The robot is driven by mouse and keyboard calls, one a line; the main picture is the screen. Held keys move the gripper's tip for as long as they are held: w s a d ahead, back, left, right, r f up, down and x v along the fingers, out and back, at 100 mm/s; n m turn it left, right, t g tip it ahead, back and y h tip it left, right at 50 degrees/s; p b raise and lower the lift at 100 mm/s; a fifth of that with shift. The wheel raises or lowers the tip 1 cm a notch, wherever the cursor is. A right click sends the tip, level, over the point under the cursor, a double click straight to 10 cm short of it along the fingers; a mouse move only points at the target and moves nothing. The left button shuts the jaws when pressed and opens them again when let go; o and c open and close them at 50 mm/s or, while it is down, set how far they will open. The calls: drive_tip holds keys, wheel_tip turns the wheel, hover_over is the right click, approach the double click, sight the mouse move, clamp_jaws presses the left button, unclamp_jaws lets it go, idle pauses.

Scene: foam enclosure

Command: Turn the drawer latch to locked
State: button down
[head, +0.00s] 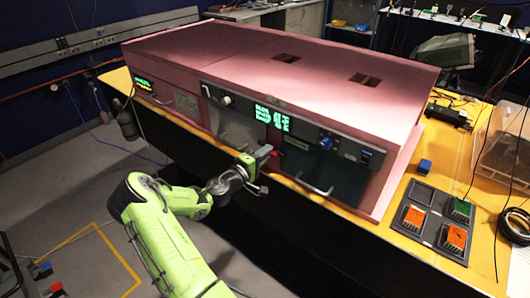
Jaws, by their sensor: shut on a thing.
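My gripper (259,163) is at the front face of the pink enclosure (260,60), between two front panels. A dark drawer front (325,172) with a pale bar handle (314,187) is just right of my gripper. A grey front (237,125) with another handle is to the left.
Green displays (272,117), blue sockets (326,142) and knobs line the front above the drawers. Dark trays (430,220) with orange and green parts and a blue block (424,166) are at right. The floor at left is mostly open.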

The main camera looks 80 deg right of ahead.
drive_tip(key=shift+n, duration=0.6)
drive_tip(key=c, duration=1.2)
unclamp_jaws()
drive_tip(key=shift+o, duration=0.2)
drive_tip(key=v, duration=1.5)
drive_tip(key=shift+w+a+b, duration=0.25)
drive_tip(key=shift+a+b, duration=0.05)
drive_tip(key=shift+a, duration=0.05)
